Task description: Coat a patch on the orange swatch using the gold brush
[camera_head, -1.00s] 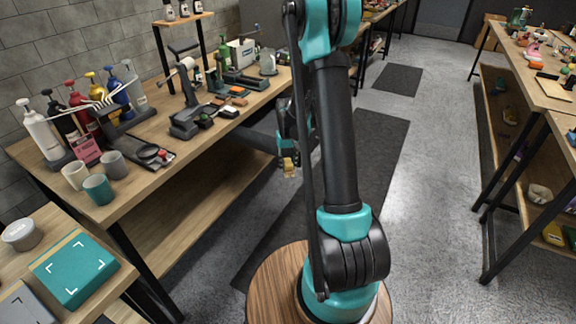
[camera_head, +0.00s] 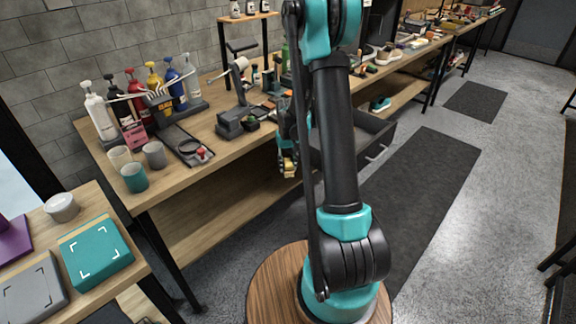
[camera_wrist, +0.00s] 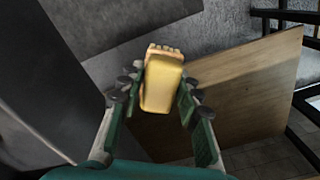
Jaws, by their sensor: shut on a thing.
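The gold brush (camera_wrist: 162,85) is held between the two fingers of my gripper (camera_wrist: 158,95) in the wrist view, with its pale bristle end pointing away from the palm. In the head view the brush (camera_head: 288,166) shows small at the end of my gripper (camera_head: 287,158), partly hidden by my arm. The gripper hangs in the air just off the front edge of the workbench, touching nothing else. A small orange piece (camera_head: 268,104) lies on the workbench behind it; I cannot tell whether it is the orange swatch.
The workbench (camera_head: 165,185) carries pump bottles (camera_head: 135,92), cups (camera_head: 134,177) and a dark clamp-like stand (camera_head: 236,118). An open drawer (camera_head: 375,146) juts out right of my gripper. A side table at lower left holds a teal box (camera_head: 96,255). Open floor (camera_head: 445,240) lies to the right.

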